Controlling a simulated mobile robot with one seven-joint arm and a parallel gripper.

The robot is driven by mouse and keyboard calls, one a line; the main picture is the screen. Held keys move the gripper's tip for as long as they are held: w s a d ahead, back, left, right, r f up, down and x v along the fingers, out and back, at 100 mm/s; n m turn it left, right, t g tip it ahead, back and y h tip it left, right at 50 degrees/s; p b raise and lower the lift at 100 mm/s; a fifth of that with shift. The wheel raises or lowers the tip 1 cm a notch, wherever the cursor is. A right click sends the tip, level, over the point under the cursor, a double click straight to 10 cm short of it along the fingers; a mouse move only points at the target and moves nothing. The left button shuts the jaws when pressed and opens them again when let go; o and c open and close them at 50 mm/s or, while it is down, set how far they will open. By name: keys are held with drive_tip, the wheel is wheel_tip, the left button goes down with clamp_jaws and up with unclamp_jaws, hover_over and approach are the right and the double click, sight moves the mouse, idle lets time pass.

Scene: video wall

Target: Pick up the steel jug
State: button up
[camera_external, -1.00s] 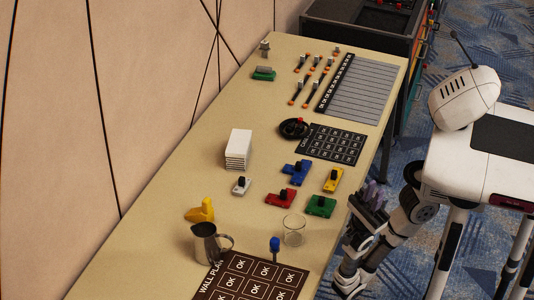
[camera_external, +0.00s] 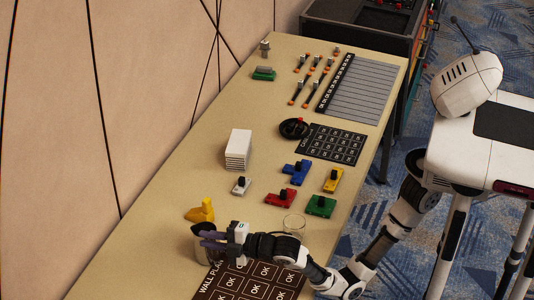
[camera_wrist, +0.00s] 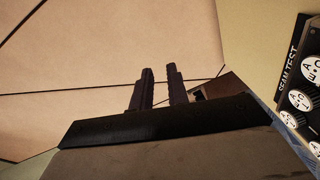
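The steel jug (camera_external: 203,255) stands on the table near the wall-side edge, in the lower part of the outside view. It is largely hidden by my gripper (camera_external: 204,239), whose dark fingers reach left over it at the height of its upper part. The fingers are apart, also in the wrist view (camera_wrist: 160,72), with a narrow gap between them and nothing clearly visible in it. I cannot tell whether they touch the jug. I cannot make out the jug in the wrist view. Its handle is hidden by the gripper.
A yellow object (camera_external: 201,211) stands just behind the jug. The dark wall plan board (camera_external: 209,287) lies under my forearm. Several coloured clamp-like blocks and a white stack (camera_external: 238,149) stand farther back. The wall runs along the left.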

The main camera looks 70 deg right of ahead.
drive_tip(key=d+f+g+h+p, duration=0.1)
drive_tip(key=d+f+g+h, duration=0.2)
drive_tip(key=f, duration=0.3)
drive_tip(key=d+f+g+h+p, duration=0.1)
drive_tip(key=d+f+g+h, duration=0.2)
drive_tip(key=d+f, duration=0.3)
drive_tip(key=d+f+g+h, duration=0.4)
drive_tip(key=d+f, duration=0.1)
drive_tip(key=f, duration=0.2)
drive_tip(key=shift+w+d+n+p, duration=0.1)
drive_tip(key=shift+d+n+p, duration=0.15)
drive_tip(key=shift+n+p, duration=0.15)
drive_tip(key=shift+d+r+p+x, duration=0.1)
drive_tip(key=shift+p+x, duration=0.25)
drive_tip(key=shift+x, duration=1.1)
drive_tip(key=shift+d+r+p+x, duration=0.1)
drive_tip(key=shift+p+x, duration=0.25)
drive_tip(key=shift+x, duration=1.15)
clamp_jaws()
drive_tip(key=shift+r, duration=0.1)
